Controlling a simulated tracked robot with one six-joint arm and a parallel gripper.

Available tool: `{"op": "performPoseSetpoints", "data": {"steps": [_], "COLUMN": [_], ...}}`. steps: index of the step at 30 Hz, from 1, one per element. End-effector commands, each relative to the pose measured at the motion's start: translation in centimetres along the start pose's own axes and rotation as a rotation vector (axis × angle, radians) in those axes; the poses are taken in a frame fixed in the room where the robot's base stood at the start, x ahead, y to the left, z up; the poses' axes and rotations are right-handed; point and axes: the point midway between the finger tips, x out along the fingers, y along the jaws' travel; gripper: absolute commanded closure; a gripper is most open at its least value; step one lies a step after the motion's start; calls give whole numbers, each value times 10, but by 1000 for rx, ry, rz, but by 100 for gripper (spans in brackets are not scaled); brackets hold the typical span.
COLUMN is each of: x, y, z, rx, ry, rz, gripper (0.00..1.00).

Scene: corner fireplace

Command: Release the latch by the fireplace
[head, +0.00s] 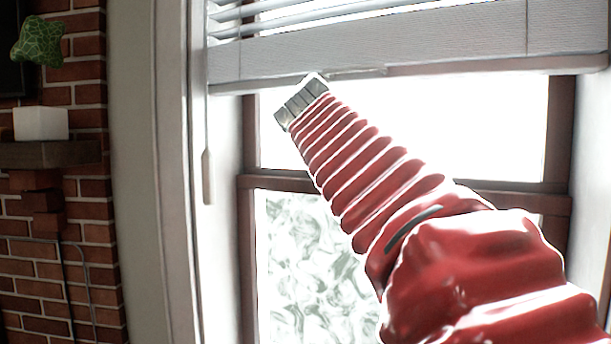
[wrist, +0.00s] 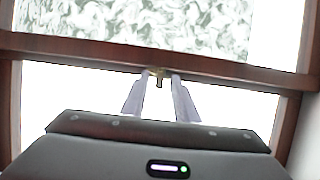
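A small brass-coloured latch (wrist: 158,74) sits on the brown window rail (wrist: 70,72) in the wrist view. My gripper (wrist: 159,84) points at it with its two pale fingers apart. The latch shows in the gap between the fingertips. I cannot tell whether either finger touches it. In the head view my red ribbed arm reaches up and left across the window; the gripper fingers and the latch are hidden there.
A white blind (head: 400,45) hangs over the upper window, close by the arm's end. Its wand (head: 207,175) hangs at the left. The brick fireplace wall (head: 90,220) with a mantel shelf (head: 50,153), white block (head: 41,123) and green ornament (head: 38,42) is further left.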

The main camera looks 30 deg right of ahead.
Motion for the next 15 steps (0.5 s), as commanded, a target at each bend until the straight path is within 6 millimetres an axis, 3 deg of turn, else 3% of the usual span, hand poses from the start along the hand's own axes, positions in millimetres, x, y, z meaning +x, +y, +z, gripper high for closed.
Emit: {"op": "performPoseSetpoints", "data": {"steps": [15], "x": [-78], "y": [-1], "z": [1], "rx": [-1], "ry": [1], "rz": [-3], "gripper": [73]}}
